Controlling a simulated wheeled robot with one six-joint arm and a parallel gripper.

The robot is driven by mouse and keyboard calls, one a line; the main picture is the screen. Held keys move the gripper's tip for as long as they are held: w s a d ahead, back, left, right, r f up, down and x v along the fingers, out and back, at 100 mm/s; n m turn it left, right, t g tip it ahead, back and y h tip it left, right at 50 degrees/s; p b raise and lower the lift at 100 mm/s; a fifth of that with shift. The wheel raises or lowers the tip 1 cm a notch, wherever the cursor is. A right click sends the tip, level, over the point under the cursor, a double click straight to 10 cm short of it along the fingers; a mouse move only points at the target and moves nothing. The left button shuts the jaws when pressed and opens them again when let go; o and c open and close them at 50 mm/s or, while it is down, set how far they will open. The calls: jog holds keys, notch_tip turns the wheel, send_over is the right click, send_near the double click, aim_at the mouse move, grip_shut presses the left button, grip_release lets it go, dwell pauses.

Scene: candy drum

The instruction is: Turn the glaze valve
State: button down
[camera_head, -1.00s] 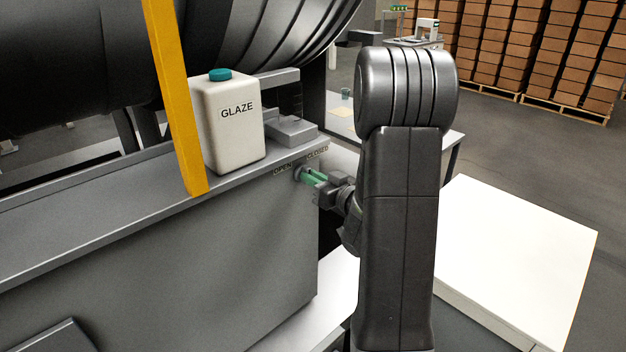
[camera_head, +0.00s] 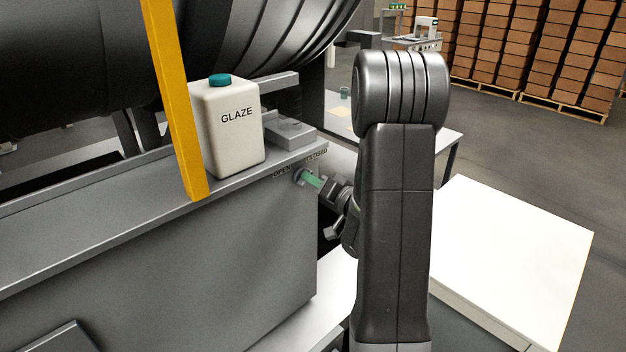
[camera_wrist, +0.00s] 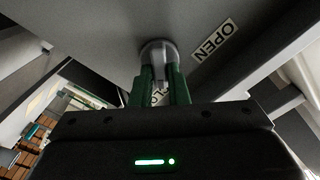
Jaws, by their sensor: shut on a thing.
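In the wrist view the valve (camera_wrist: 158,50) shows as a round grey stem with a narrow handle. My gripper (camera_head: 311,180) reaches it from the right. Its green fingers (camera_wrist: 163,82) are shut on the valve handle, one on each side. In the wrist view the OPEN label (camera_wrist: 213,40) is upper right of the fingers; the CLOSED label is mostly hidden behind them.
A white GLAZE jug (camera_head: 232,140) with a teal cap stands on the machine ledge above the valve. A yellow post (camera_head: 177,110) rises beside it. A white table (camera_head: 515,255) stands to the right. A large dark drum is above.

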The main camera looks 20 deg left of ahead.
dwell(0.4)
jog(key=c, duration=1.4)
grip_release()
jog(key=b+v, duration=0.2)
jog(key=v, duration=1.2)
jog(key=shift+a, duration=0.2)
jog(key=p+x, duration=0.2)
jog(key=x, duration=1.1)
jog(key=shift+w+a, duration=0.2)
jog(key=shift+a, duration=0.05)
jog(key=shift+d, duration=0.1)
